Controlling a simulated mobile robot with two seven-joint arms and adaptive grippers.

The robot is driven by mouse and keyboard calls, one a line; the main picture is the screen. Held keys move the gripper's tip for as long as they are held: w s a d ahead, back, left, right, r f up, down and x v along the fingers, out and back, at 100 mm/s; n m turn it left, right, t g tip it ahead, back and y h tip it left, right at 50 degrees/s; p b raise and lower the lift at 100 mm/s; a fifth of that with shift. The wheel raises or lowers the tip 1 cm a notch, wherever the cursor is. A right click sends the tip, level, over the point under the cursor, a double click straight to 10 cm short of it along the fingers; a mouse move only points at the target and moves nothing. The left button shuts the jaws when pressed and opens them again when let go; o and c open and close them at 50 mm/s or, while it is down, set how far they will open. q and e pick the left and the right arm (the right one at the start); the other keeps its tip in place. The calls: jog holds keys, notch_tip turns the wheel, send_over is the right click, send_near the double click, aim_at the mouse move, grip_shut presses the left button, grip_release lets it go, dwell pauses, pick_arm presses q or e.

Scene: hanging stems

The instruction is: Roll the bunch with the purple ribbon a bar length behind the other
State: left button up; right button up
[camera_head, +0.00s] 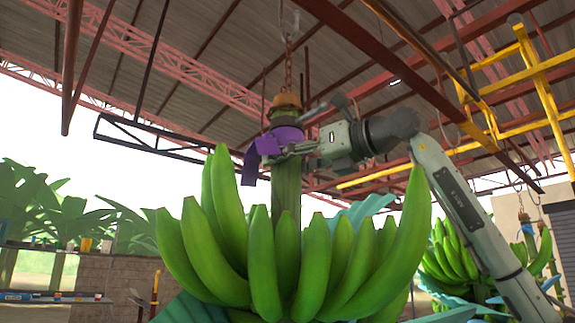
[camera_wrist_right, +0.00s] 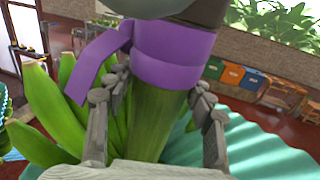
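The bunch of green bananas with the purple ribbon (camera_head: 260,270) hangs upright by its stem (camera_head: 287,195) from a chain and hook in the head view. The purple ribbon (camera_head: 262,147) is tied round the upper stem; in the right wrist view it wraps the stem (camera_wrist_right: 160,125) above my fingers. My right gripper (camera_head: 290,148) is at the stem beside the ribbon. In the right wrist view its fingers (camera_wrist_right: 160,88) lie against both sides of the stem. The other bunch (camera_head: 450,258) hangs farther back at the right, partly hidden by my right arm. My left gripper is not in view.
A chain (camera_head: 288,70) runs up from the stem toward the roof beams. Yellow rails (camera_head: 480,150) run at the right. Teal sheets (camera_wrist_right: 250,150) lie around the bunch. Coloured bins (camera_wrist_right: 230,75) stand by the far wall. The left side of the head view is open.

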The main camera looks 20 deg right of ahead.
jog(key=shift+o, duration=1.3)
jog(key=shift+d, duration=0.1)
jog(key=v, duration=1.2)
